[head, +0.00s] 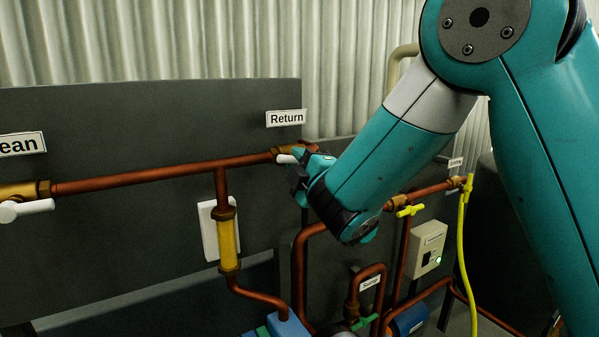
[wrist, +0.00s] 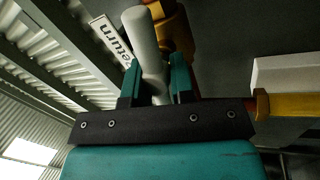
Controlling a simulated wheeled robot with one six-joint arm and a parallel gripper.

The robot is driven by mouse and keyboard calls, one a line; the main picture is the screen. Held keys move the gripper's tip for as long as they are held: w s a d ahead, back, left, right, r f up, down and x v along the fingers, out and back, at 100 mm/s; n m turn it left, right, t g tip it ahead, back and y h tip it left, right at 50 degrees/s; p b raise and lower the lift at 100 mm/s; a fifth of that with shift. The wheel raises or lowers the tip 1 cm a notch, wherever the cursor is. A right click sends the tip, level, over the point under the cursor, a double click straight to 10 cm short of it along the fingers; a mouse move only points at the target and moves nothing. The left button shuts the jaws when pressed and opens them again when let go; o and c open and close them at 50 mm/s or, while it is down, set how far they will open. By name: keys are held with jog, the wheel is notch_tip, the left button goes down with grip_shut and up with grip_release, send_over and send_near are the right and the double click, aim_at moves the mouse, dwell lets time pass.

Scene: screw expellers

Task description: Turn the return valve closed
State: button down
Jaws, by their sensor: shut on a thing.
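The return valve's white handle (head: 287,158) sticks out beside the brass valve body under the "Return" label (head: 286,118). In the wrist view the white handle (wrist: 143,38) passes between the two teal fingers of my gripper (wrist: 162,80), which is shut on it. The brass valve body (wrist: 176,32) is just behind the handle. In the head view my gripper (head: 299,177) reaches the handle from the right, and my arm hides part of the valve and the pipe beyond it.
A copper pipe (head: 135,175) runs left to another valve with a white handle (head: 28,209). A yellow sight tube (head: 228,245) hangs below the pipe. A yellow-handled valve (head: 410,210), a yellow hose (head: 461,240) and a control box (head: 428,249) are at the right.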

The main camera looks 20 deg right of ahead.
jog(key=m+h+b, duration=0.1)
jog(key=m+b, duration=0.3)
jog(key=b, duration=0.1)
jog(key=shift+r+m, duration=0.15)
jog(key=shift+m, duration=0.15)
jog(key=m+h+b, duration=0.1)
jog(key=m+b, duration=0.1)
jog(key=b, duration=0.1)
jog(key=m+h+b, duration=0.1)
jog(key=m+b, duration=0.2)
jog(key=shift+d+m+g, duration=0.15)
jog(key=shift+m+g, duration=0.15)
jog(key=m+b, duration=0.2)
jog(key=m+g+b, duration=0.1)
jog(key=b, duration=0.1)
jog(key=shift+d+r+m+h+b, duration=0.2)
jog(key=shift+m+h+b, duration=0.1)
jog(key=shift+m+h, duration=0.1)
jog(key=shift+d+r+m+g+b, duration=0.15)
jog(key=shift+m+g+b, duration=0.25)
jog(key=shift+m+b, duration=1.25)
jog(key=shift+r+m, duration=0.1)
jog(key=shift+m, duration=0.15)
jog(key=c, duration=1.1)
grip_release()
jog(key=shift+d, duration=0.1)
jog(key=shift+a, duration=0.2)
jog(key=shift+f, duration=0.2)
